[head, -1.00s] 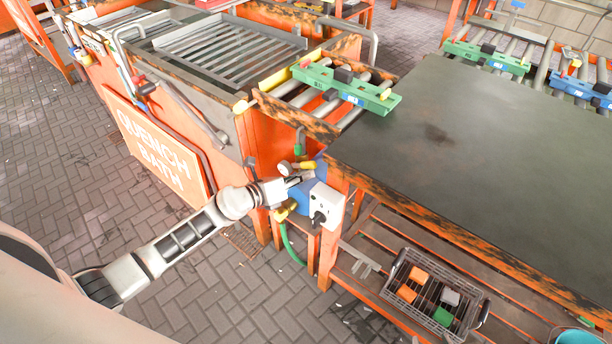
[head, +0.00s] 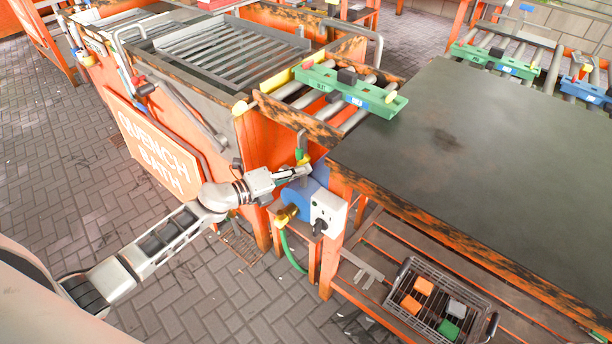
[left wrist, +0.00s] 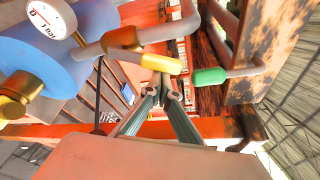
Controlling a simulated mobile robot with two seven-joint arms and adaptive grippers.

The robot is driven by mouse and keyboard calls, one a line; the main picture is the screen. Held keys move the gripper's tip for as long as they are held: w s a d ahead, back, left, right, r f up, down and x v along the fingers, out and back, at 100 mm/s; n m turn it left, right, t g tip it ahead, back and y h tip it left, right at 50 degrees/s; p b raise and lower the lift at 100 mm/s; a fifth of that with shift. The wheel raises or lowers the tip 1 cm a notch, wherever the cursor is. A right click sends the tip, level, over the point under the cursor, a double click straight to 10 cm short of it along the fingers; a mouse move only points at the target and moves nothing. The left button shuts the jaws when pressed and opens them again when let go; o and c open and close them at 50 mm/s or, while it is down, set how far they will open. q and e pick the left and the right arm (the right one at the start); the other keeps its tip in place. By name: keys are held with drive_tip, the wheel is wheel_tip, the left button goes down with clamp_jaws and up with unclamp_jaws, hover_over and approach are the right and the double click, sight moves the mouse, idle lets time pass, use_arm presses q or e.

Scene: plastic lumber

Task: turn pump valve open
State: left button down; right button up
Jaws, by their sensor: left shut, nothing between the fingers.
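The blue pump (head: 299,194) with a white box on its front stands between the quench bath and the dark table. In the left wrist view the pump (left wrist: 62,57) shows at upper left with a round gauge (left wrist: 50,20). A yellow-tipped valve handle (left wrist: 160,63) reaches across from its pipe. A green-gripped handle (left wrist: 209,75) is to the right. My left gripper (head: 308,170) is shut and empty; in the wrist view its fingertips (left wrist: 164,96) are just below the yellow tip. I cannot tell whether they touch it. My right gripper is out of view.
The orange quench bath (head: 262,150) and the dark table (head: 470,150) flank the pump closely. A wire basket (head: 408,272) with coloured blocks is on the lower shelf. A green hose (head: 288,250) hangs under the pump. The brick floor at left is clear.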

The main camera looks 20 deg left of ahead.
use_arm(q)
drive_tip(key=a+n, duration=0.1)
drive_tip(key=a+r+n+h+b, duration=0.1)
drive_tip(key=n, duration=0.1)
drive_tip(key=shift+w+t, duration=0.3)
drive_tip(key=shift+w, duration=0.05)
drive_tip(key=shift+r, duration=0.1)
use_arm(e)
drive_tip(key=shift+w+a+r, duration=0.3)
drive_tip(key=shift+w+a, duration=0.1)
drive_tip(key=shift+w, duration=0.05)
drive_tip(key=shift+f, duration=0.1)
use_arm(q)
drive_tip(key=shift+d, duration=0.1)
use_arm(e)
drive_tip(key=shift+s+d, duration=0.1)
